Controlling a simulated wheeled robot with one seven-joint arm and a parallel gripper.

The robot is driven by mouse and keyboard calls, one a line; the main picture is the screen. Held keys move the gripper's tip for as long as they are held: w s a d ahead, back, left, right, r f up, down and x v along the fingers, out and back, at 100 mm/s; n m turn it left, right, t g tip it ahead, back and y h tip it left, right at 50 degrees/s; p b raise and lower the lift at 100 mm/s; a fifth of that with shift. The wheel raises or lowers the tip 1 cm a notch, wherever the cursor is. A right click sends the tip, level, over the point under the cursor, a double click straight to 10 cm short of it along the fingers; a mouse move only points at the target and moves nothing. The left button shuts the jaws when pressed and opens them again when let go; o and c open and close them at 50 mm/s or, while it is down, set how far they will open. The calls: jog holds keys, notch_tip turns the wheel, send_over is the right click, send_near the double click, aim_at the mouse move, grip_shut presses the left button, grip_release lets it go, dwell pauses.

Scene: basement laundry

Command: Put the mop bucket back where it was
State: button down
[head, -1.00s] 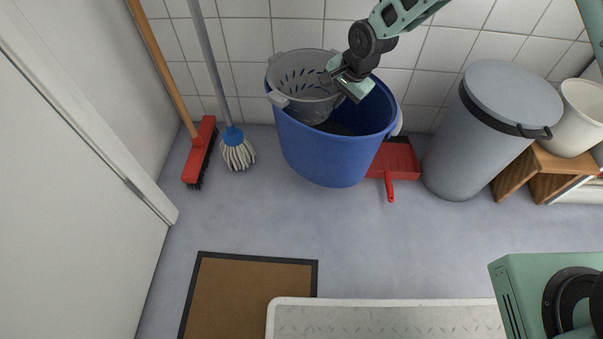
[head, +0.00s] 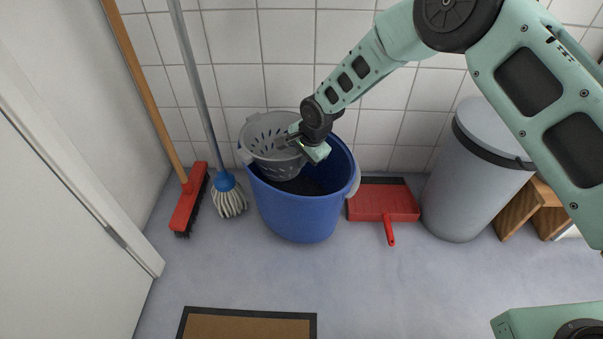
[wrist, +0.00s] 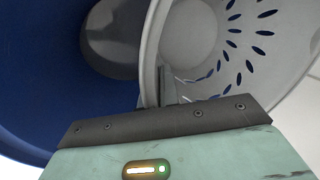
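The blue mop bucket (head: 295,215) is upright near the tiled wall, between the mop and the dustpan. A grey perforated wringer (head: 272,165) sits in its left part. My gripper (head: 290,142) is shut on the wringer's right rim, inside the bucket's mouth. In the wrist view my gripper (wrist: 163,88) has a finger against the rim of the wringer (wrist: 210,45), with the blue bucket wall (wrist: 50,80) to the left. The other finger is mostly hidden.
A blue-and-white mop (head: 228,195) and a red broom (head: 188,205) lean close on the left. A red dustpan (head: 385,203) lies just right of the bucket. A grey bin (head: 460,190) stands farther right. The floor in front is clear up to a brown mat (head: 250,328).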

jog(key=shift+f+b, duration=0.85)
jog(key=shift+f, duration=1.2)
jog(key=c, duration=1.6)
grip_release()
jog(key=shift+f, duration=0.1)
jog(key=shift+c, duration=0.2)
jog(key=p+v, duration=0.6)
jog(key=v, duration=0.6)
jog(key=shift+r, duration=0.2)
jog(key=s+r+n, duration=0.5)
jog(key=s+r, duration=0.3)
jog(key=r, duration=0.2)
jog(key=s+d+r+n+g, duration=0.1)
jog(key=s+d+r+n, duration=0.2)
jog(key=s, duration=0.6)
jog(key=s+d+r+n+h, duration=0.1)
jog(key=s+d+r+n, duration=0.3)
jog(key=s, duration=0.5)
jog(key=s+d+r+n+g+h, duration=0.1)
jog(key=s+d+r+n, duration=0.2)
jog(key=s, duration=0.6)
jog(key=shift+s+d+r+n+g, duration=0.25)
jog(key=shift+d+r+n+g, duration=0.1)
jog(key=shift+d+n, duration=0.55)
